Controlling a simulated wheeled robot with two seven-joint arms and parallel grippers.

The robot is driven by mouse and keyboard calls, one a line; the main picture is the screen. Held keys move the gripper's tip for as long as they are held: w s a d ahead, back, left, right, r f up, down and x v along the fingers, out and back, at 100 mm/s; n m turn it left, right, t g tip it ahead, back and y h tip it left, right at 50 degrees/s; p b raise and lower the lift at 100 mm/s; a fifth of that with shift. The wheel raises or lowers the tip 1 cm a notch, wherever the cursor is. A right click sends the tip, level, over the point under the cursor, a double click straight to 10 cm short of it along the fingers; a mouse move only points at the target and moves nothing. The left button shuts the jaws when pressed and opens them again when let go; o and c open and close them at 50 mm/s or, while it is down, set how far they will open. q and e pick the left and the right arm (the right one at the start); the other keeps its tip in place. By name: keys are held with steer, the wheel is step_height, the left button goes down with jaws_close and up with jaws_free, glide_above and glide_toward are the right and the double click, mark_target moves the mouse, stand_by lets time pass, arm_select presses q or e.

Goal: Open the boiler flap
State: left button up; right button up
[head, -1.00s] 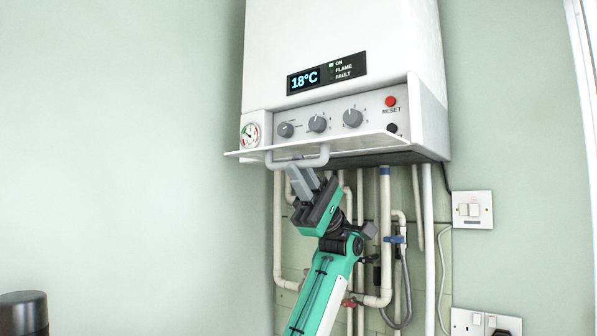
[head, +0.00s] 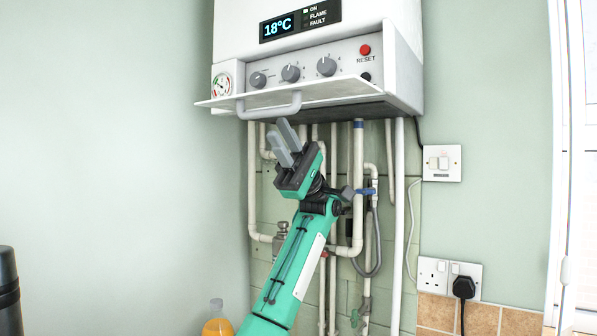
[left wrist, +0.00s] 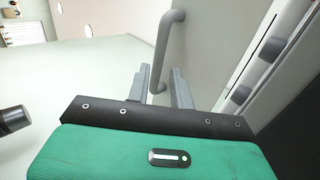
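The white boiler (head: 400,60) hangs on the wall. Its flap (head: 345,90) is folded down to a nearly level position, with the control panel behind it exposed. A pale bar handle (head: 270,111) sits on the flap's outer face, now its underside; it also shows in the left wrist view (left wrist: 168,40). My left gripper (head: 281,143) is open and empty just below the handle. In the left wrist view its two fingers (left wrist: 160,88) stand apart, with the handle's near end seen between them. My right gripper is in neither view.
White pipes (head: 357,180) run down below the boiler, close behind and right of my left arm. A switch (head: 441,163) and a socket with a black plug (head: 463,286) are on the right wall. The left wall area is clear.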

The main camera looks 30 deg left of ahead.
arm_select(q)
steer(key=b+v, duration=0.1)
steer(key=v, duration=0.9)
steer(key=shift+w+b, duration=0.2)
steer(key=shift+b, duration=0.2)
steer(key=shift+f, duration=0.2)
